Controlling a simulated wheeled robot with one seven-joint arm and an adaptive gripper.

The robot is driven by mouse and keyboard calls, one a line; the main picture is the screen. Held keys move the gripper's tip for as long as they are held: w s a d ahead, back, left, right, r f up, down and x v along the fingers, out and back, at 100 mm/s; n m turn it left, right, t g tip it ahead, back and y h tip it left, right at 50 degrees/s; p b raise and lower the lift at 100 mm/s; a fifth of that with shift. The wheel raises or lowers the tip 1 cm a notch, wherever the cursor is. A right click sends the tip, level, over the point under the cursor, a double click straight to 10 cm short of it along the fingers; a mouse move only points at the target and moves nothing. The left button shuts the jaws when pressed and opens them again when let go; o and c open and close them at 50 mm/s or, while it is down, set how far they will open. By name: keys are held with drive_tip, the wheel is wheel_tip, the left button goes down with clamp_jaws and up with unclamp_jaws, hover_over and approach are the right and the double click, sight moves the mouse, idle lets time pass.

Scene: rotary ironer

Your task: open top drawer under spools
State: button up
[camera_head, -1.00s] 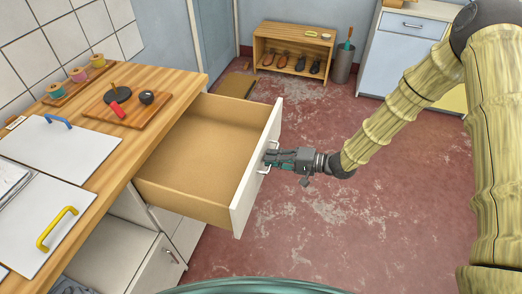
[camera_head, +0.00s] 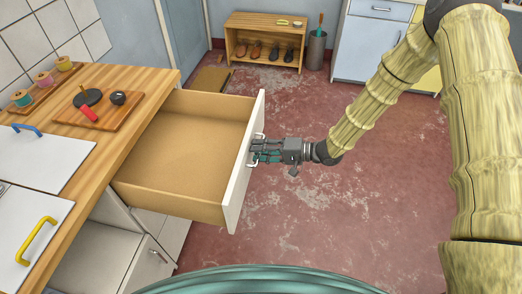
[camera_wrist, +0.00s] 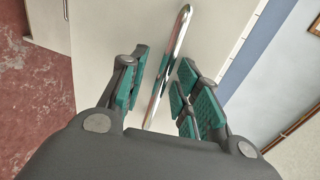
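The top drawer (camera_head: 185,145) is pulled far out from under the wooden counter and looks empty. Its white front panel (camera_head: 243,165) carries a metal bar handle (camera_head: 253,160). The handle also shows in the wrist view (camera_wrist: 168,68), running between my fingers. My gripper (camera_head: 262,152) is at the handle, with its fingers on both sides of the bar. The spools (camera_head: 43,78) stand in a wooden holder on the counter, above the drawer.
The counter (camera_head: 130,90) also bears a board (camera_head: 100,108) with a red-handled tool and dark knobs, and white lids with blue and yellow handles. A lower cabinet (camera_head: 150,265) is below. A shoe rack (camera_head: 266,22) and a bin (camera_head: 315,50) stand behind. Red floor (camera_head: 340,220) is clear.

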drive_tip(key=shift+d, duration=0.1)
drive_tip(key=v, duration=1.1)
drive_tip(key=shift+d, duration=0.4)
drive_tip(key=shift+s+r, duration=0.1)
drive_tip(key=shift+r, duration=0.05)
drive_tip(key=s+d+f+t+h, duration=0.1)
drive_tip(key=s+d+f+h, duration=0.1)
drive_tip(key=s+f+h, duration=0.55)
drive_tip(key=s+d+f+t+h, duration=0.15)
drive_tip(key=s+f, duration=0.35)
drive_tip(key=f, duration=0.6)
drive_tip(key=s+d+f+g+h, duration=0.1)
drive_tip(key=s+d+h, duration=0.1)
drive_tip(key=s, duration=0.5)
drive_tip(key=s+d+f+n+g+h, duration=0.1)
drive_tip(key=s+d+f+g+h, duration=0.1)
drive_tip(key=s, duration=0.5)
drive_tip(key=s+d+f+g+h, duration=0.1)
drive_tip(key=s+d, duration=0.3)
drive_tip(key=s, duration=0.4)
drive_tip(key=shift+d+f+n+g+h, duration=0.25)
drive_tip(key=shift+n+g+h, duration=0.15)
drive_tip(key=shift+g+h, duration=0.4)
